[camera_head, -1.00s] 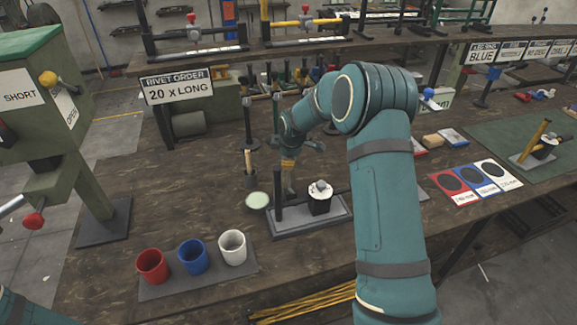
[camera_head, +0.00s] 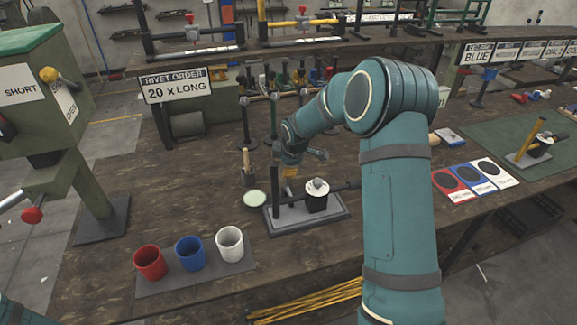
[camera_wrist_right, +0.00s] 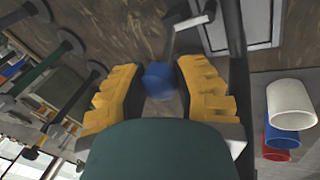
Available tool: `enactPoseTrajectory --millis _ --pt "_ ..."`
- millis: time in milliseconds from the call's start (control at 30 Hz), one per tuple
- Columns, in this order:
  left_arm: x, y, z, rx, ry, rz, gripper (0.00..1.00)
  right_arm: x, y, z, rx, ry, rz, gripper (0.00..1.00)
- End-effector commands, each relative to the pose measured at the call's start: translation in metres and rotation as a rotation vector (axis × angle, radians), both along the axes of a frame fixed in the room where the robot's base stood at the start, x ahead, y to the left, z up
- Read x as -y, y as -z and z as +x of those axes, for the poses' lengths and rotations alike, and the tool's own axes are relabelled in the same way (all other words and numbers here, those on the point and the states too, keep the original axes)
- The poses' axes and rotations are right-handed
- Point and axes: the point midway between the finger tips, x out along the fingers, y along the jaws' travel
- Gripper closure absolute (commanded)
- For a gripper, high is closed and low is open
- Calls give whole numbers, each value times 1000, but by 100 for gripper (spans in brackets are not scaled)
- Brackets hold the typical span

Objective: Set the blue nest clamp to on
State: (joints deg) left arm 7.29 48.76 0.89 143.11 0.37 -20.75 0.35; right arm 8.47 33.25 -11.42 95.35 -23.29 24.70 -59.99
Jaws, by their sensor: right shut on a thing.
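The clamp fixture is a grey base plate (camera_head: 335,217) with a dark upright post (camera_head: 276,200) and a black block with a pale top (camera_head: 317,196). The knob is hidden in the head view, and the clamp's lever is mostly covered. My left gripper is out of view.
Red (camera_head: 149,263), blue (camera_head: 190,254) and white (camera_head: 230,244) cups stand on a mat in front, left of the fixture. A pale green round dish (camera_head: 254,199) is close by. Dark stands (camera_head: 246,125) rise behind. A yellow-handled fixture (camera_head: 527,145) sits at right.

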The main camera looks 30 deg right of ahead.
Motion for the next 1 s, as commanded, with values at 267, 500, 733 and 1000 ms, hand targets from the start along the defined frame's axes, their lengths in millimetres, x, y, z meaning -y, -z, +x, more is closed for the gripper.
enactPoseTrajectory --millis 267,500,733,1000 --pt "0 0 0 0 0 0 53 0 2 -4 -13 3 2 100" --pt "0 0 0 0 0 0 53 0 2 -3 -9 2 2 36" --pt "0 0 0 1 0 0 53 0 -2 -3 -6 1 1 36" --pt "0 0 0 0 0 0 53 -3 -41 -18 -2 3 1 36"
